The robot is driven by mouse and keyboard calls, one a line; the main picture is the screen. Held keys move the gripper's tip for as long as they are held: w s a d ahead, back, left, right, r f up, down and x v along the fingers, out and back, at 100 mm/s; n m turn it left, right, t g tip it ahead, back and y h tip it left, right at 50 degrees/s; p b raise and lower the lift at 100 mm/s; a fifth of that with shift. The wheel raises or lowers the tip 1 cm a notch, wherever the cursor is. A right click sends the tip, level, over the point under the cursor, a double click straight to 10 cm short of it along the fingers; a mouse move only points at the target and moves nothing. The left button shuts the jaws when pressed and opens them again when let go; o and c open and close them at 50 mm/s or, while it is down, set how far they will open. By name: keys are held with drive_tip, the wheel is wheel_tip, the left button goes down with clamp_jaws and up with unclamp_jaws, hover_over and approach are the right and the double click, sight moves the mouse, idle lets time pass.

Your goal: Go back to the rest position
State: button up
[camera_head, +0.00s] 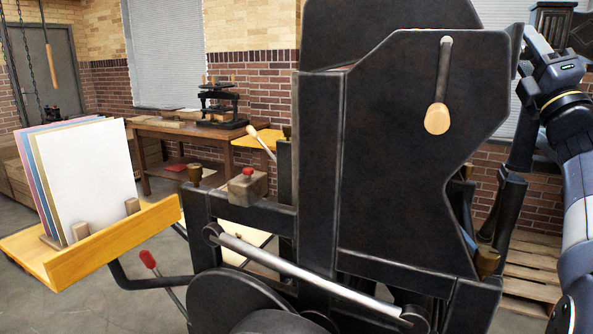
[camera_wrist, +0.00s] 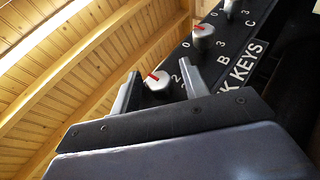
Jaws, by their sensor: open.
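My gripper (camera_wrist: 159,70) is open in the wrist view, its two grey fingers apart. A silver knob with a red pointer (camera_wrist: 158,83) shows between the fingertips; I see no finger closed on it. It belongs to a black panel (camera_wrist: 222,55) lettered "K KEYS", with numbers beside the knobs. Two more such knobs show further up, one at the middle (camera_wrist: 203,36) and one at the top edge. In the head view my arm rises at the right edge, its end beside the large black press (camera_head: 400,160). The fingertips cannot be made out there.
The press fills the middle of the head view, with a wood-tipped lever (camera_head: 438,110) and a long steel bar. A yellow wooden tray (camera_head: 120,243) with upright sheets (camera_head: 90,175) juts out left. A wooden table (camera_head: 180,133) and pallets (camera_head: 530,270) stand behind.

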drive_tip(key=shift+r+m+g+h+p, duration=0.25)
drive_tip(key=shift+m+g+h+p, duration=1.1)
drive_tip(key=shift+p, duration=3.15)
drive_tip(key=m+g+p, duration=0.2)
drive_tip(key=p, duration=0.8)
drive_tip(key=shift+g+h, duration=0.35)
drive_tip(key=shift+f+m+g+p, duration=0.3)
drive_tip(key=shift+m+g+p, duration=0.1)
drive_tip(key=shift+p, duration=0.85)
